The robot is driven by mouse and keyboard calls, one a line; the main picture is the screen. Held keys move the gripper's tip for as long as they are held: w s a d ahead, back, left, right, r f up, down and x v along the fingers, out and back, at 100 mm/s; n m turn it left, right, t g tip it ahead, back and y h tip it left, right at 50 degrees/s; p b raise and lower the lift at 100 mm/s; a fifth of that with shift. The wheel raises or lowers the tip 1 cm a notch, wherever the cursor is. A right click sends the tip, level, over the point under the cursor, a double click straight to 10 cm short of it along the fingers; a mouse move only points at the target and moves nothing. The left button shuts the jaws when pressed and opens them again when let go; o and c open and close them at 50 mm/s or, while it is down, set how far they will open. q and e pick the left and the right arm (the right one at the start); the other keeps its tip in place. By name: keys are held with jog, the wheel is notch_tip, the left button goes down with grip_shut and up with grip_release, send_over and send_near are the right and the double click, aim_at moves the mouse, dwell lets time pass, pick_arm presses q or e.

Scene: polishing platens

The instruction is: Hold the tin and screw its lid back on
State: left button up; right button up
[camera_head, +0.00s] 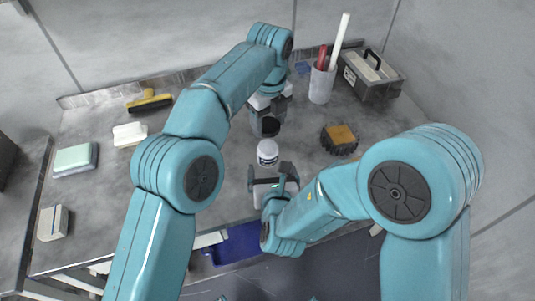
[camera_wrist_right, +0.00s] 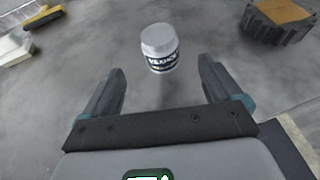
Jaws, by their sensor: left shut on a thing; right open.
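My left gripper (camera_head: 268,116) is shut on a dark round thing (camera_head: 270,127) above the middle of the table in the head view. Its fingers hide much of it, and I cannot tell whether it is the tin or its lid. A small white jar with a dark label band (camera_head: 267,152) is just below it in that view. The jar also shows in the right wrist view (camera_wrist_right: 160,48), with a pale top. My right gripper (camera_head: 273,174) is open and empty, just nearer than the jar. Its spread fingers also show in the right wrist view (camera_wrist_right: 163,92), with the jar beyond them.
A brush with an orange-brown top (camera_head: 340,138) lies right of the jar. A white cup with rods (camera_head: 321,84) and a grey toolbox (camera_head: 370,76) stand at back right. A yellow-handled brush (camera_head: 149,101), white block (camera_head: 130,134) and green-topped block (camera_head: 75,159) lie left. A blue tray (camera_head: 238,246) is in front.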

aim_at(268, 156)
jog(key=x, duration=0.9)
jog(key=shift+w+f, duration=0.25)
jog(key=shift+w, duration=0.1)
jog(key=shift+a, duration=0.1)
jog(key=c, duration=1.6)
